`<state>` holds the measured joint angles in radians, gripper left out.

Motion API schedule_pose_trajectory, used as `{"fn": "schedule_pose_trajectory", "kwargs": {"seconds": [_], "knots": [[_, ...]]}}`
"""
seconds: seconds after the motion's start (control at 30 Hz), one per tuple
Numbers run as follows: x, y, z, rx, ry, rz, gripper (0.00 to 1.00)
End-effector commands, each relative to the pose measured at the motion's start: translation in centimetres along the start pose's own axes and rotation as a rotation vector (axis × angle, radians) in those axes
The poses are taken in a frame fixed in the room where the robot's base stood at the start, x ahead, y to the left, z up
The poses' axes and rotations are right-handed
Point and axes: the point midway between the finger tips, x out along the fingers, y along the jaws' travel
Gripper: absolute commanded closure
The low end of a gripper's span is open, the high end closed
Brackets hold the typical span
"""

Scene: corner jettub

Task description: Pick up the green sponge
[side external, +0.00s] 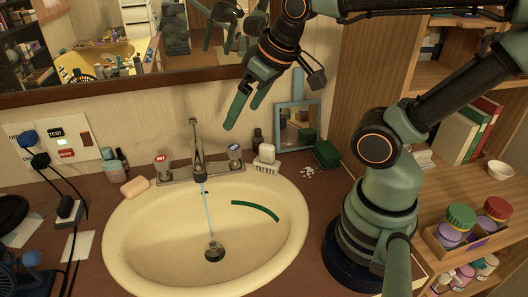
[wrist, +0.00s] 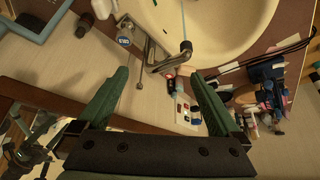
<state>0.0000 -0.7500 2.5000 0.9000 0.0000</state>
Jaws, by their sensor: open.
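The green sponge (side external: 326,154) looks like a small dark green block. It lies on the counter right of the sink, beside the small blue-framed mirror and left of my base. I cannot make it out in the wrist view. My gripper (side external: 243,116) is open and empty, raised above the back of the sink near the faucet. It is up and to the left of the sponge, well apart from it. The wrist view also shows my gripper (wrist: 160,77) with its two green fingers spread and nothing between them.
The sink (side external: 125,250) holds a curved green strip (side external: 255,210). The faucet (side external: 197,150) stands at its back. A wooden shelf (side external: 450,165) is at right.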

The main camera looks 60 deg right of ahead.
Motion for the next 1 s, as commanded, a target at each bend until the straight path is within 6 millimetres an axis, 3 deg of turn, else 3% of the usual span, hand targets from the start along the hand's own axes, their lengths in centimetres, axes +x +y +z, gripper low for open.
{"fn": "schedule_pose_trajectory", "kwargs": {"seconds": [0.13,0.23,0.37,0.47,0.6,0.73,0.9,1.0], "knots": [[0.1,0.4,0.0,0.009,-0.006,0.006,0.00],[0.7,2.1,-0.1,0.051,-0.037,0.033,0.00],[2.1,6.9,0.2,0.166,-0.119,0.094,0.00],[3.4,11.6,1.4,0.279,-0.197,0.139,0.00],[4.8,18.1,4.2,0.442,-0.297,0.181,0.00],[5.7,23.2,8.1,0.587,-0.378,0.197,0.00],[6.3,27.2,12.5,0.719,-0.444,0.197,0.00],[6.5,28.2,13.9,0.757,-0.461,0.193,0.00]]}}
